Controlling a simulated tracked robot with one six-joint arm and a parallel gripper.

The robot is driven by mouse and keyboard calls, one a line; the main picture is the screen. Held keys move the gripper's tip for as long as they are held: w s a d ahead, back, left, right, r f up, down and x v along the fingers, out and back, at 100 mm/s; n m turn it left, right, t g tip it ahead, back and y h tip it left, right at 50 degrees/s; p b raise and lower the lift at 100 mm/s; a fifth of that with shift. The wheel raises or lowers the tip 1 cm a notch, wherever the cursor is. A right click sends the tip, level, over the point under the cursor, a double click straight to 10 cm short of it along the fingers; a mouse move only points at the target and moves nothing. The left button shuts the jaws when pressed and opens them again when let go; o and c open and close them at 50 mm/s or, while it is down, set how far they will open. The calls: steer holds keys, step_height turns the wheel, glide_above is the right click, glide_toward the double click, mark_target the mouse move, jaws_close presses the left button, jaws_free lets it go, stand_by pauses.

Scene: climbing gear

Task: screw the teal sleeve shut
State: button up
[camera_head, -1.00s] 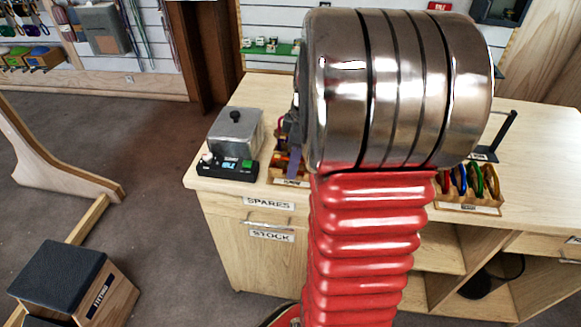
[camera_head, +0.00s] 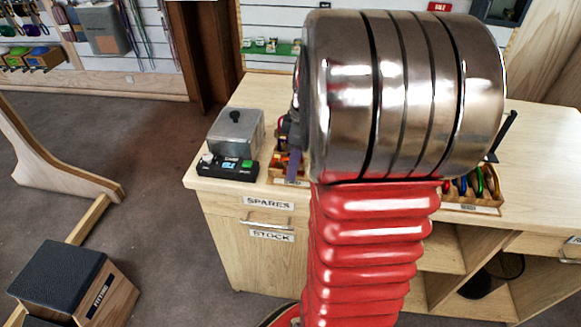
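My arm, a red ribbed section topped by a big metal cylinder, fills the middle of the view and hides much of the counter. My gripper (camera_head: 293,160) shows only as a dark and purplish sliver past the cylinder's left edge, over the left wooden tray (camera_head: 291,181). Its fingers cannot be made out as open or shut. No teal sleeve can be made out. The left tray's contents are mostly hidden.
A dark post (camera_head: 503,132) stands at the right. Open floor lies left, with a dark-topped box (camera_head: 62,270).

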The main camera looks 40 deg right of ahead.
steer(key=shift+r, duration=1.2)
steer(key=shift+d, duration=0.1)
steer(key=shift+w+d, duration=0.45)
steer(key=shift+f, duration=0.15)
steer(key=shift+f, duration=1.3)
steer(key=shift+s+a, duration=0.5)
steer(key=shift+r, duration=1.45)
steer(key=shift+d, duration=0.1)
stand_by(0.5)
